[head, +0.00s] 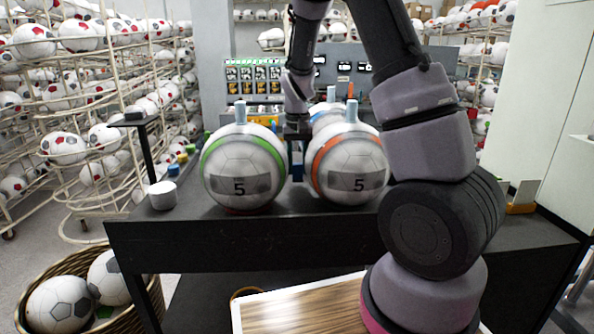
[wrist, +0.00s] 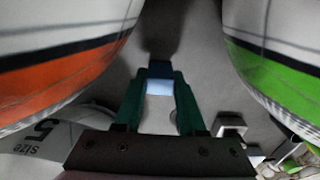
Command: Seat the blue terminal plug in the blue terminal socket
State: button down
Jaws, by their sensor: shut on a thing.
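My gripper (head: 297,134) points down in the gap between two large footballs in the head view. In the wrist view its two green fingers (wrist: 160,92) are shut on a small blue piece (wrist: 159,87), which looks like the blue terminal plug. A narrow blue part (head: 297,168) also shows between the balls in the head view, below the gripper. The plug's lower end is hidden from me. I cannot make out the blue terminal socket for certain in either view.
A green-banded ball (head: 243,167) stands left of the gripper and an orange-banded ball (head: 347,162) right, both close, on a dark bench (head: 180,236). A white cup (head: 162,195) and small coloured blocks (head: 182,158) are at the bench's left. A control panel (head: 254,77) stands behind.

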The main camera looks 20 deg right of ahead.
jog(key=shift+f, duration=0.7)
jog(key=shift+f, duration=0.15)
jog(key=c, duration=0.5)
grip_release()
